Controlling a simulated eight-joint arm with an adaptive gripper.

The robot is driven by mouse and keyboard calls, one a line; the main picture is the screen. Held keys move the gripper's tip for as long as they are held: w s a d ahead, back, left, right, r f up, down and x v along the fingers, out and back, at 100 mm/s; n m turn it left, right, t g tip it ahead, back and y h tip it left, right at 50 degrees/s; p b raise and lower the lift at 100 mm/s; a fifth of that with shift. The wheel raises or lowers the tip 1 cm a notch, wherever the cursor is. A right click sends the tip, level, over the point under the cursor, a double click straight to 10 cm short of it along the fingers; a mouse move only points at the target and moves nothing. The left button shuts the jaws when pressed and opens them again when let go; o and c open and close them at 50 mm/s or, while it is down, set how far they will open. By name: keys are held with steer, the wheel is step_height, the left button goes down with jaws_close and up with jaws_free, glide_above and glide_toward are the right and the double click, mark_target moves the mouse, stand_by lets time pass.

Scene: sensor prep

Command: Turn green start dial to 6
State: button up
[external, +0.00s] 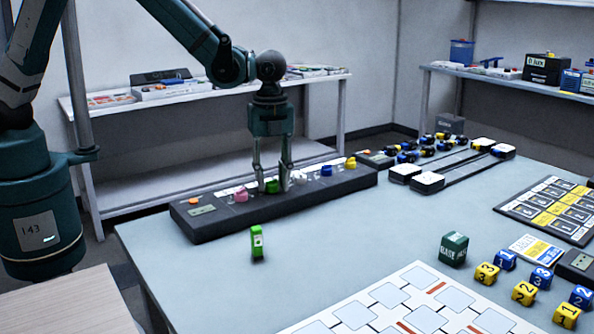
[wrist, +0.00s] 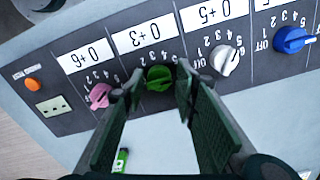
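The green dial (wrist: 159,78) is on the dark sloped control panel (external: 215,224), between a pink dial (wrist: 99,95) and a white dial (wrist: 224,60). It also shows low between my fingertips in the external view (external: 271,186). My gripper (wrist: 160,80) points down with one finger on each side of the green dial. The fingers are open, with narrow gaps appearing beside the dial; contact is hard to tell. Numbers above the dial appear upside down in the wrist view and are partly hidden. Its pointer setting is unclear.
A blue dial (wrist: 291,39), yellow knob (external: 350,163) and orange button (wrist: 33,84) are also on the panel. A small green block (external: 257,242) stands on the table in front. Numbered cubes (external: 525,292) and a white board (external: 400,305) lie further right.

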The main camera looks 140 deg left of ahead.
mark_target(270, 186)
steer(key=shift+o, duration=0.5)
step_height(270, 186, up, 12)
stand_by(0.6)
stand_by(0.4)
steer(key=shift+d, duration=0.1)
steer(key=w+d+r+n+t, duration=0.1)
steer(key=d+r, duration=0.3)
steer(key=d, duration=0.7)
steer(key=w+d+r+t+y, duration=0.1)
steer(key=d+r, duration=0.3)
steer(key=d, duration=0.7)
steer(key=w+d+r+n+t, duration=0.1)
steer(key=d+r, duration=0.4)
steer(key=d, duration=0.6)
steer(key=s+d+t, duration=0.1)
steer(key=s+d, duration=0.3)
steer(key=d, duration=0.5)
steer(key=s+d+f+n+t, duration=0.1)
steer(key=s+d, duration=0.4)
steer(key=d, duration=0.4)
steer(key=s+d+t+h, duration=0.1)
steer(key=s+d, duration=0.3)
steer(key=d, duration=0.5)
steer(key=shift+s+d+f+n+t, duration=0.2)
steer(key=shift+f+n+t, duration=0.15)
steer(key=shift+t, duration=0.25)
